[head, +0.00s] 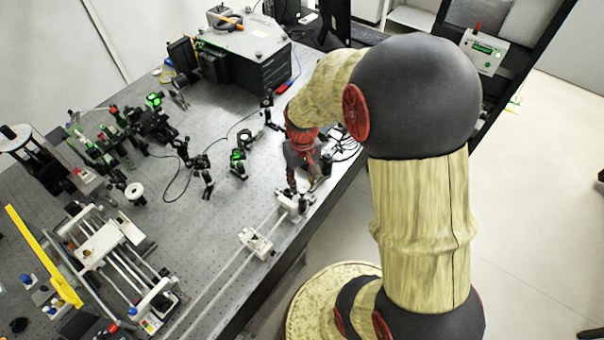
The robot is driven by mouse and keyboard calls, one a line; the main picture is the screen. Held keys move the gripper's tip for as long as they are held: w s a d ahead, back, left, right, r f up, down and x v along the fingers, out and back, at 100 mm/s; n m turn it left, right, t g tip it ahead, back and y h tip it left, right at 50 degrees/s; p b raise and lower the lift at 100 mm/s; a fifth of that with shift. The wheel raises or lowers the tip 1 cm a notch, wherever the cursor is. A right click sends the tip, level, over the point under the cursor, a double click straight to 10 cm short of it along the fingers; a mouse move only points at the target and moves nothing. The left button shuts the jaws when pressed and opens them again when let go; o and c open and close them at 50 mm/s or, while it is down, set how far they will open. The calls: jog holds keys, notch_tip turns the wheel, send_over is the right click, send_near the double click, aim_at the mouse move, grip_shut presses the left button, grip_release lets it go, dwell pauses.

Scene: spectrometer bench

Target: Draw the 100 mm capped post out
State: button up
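My gripper (303,183) points down near the right edge of the optical bench, just above a pale carrier (291,205) at the far end of a rail. Its fingers are small and dark here, and I cannot tell whether they are open or shut on something. A small pale spot shows between or behind the fingers. I cannot make out the 100 mm capped post for certain; the gripper and wrist may hide it.
A second pale carrier (256,243) sits nearer on the rail (212,298). Several optic mounts, some with green-lit parts (238,156), and cables stand left of my gripper. A large grey box (245,55) stands at the back. The bench's right edge is close to my gripper.

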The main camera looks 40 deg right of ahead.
aim_at(302, 191)
notch_tip(302, 191, down, 7)
jog(key=shift+r, duration=0.15)
jog(key=shift+c, duration=0.6)
jog(key=c, duration=0.7)
grip_shut()
